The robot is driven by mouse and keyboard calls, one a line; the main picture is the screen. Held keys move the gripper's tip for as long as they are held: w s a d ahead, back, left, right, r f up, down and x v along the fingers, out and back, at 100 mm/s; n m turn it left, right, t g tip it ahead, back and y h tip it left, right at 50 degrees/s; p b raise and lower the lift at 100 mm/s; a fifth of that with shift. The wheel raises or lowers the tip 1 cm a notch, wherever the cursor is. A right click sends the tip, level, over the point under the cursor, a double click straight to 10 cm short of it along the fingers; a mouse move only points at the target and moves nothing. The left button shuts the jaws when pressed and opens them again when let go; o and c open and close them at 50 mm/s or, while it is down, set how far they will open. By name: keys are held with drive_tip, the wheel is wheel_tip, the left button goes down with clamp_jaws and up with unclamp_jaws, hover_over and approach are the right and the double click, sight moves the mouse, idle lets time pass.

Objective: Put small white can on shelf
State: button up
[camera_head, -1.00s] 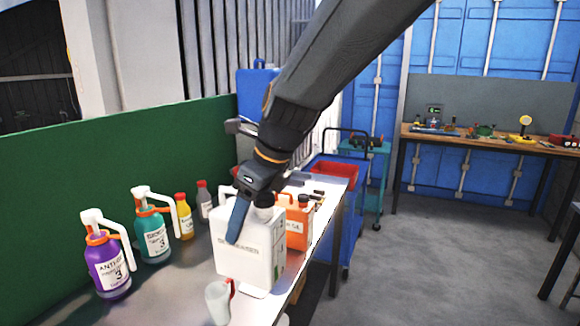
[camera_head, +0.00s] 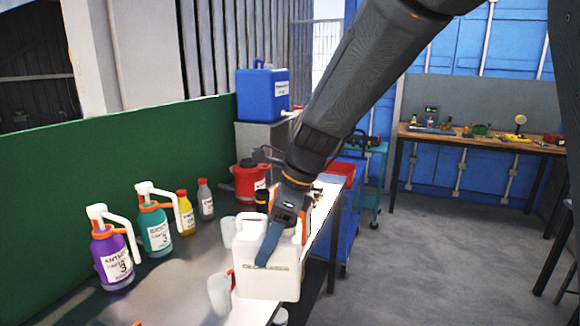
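The small white can (camera_head: 268,280) is a boxy white canister with dark lettering on its front. It is in the middle of the head view, over the right side of the bench top. My gripper (camera_head: 270,243) reaches down over the can's top, with one finger lying along its front face. The gripper looks shut on the can's top, though its other finger is hidden. Whether the can's base touches the bench cannot be told. I cannot pick out a shelf with certainty.
On the bench (camera_head: 165,305) stand a purple bottle (camera_head: 114,262), a teal bottle (camera_head: 155,235), a yellow bottle (camera_head: 184,215) and a clear jug (camera_head: 219,295). A red can (camera_head: 249,183) and a blue can (camera_head: 262,92) are behind. Floor (camera_head: 430,250) is clear on the right.

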drive_tip(key=w+d+f+n+g+h+b, duration=0.2)
drive_tip(key=d+f+n, duration=0.7)
drive_tip(key=f, duration=0.8)
drive_tip(key=w+d+f+n+g+h+b, duration=0.2)
drive_tip(key=d+f+n, duration=0.7)
drive_tip(key=d+f, duration=0.6)
drive_tip(key=shift+w+f+n+g+b, duration=0.2)
drive_tip(key=shift+f+n+g+b, duration=0.2)
drive_tip(key=shift+f+b, duration=0.35)
drive_tip(key=shift+f, duration=0.1)
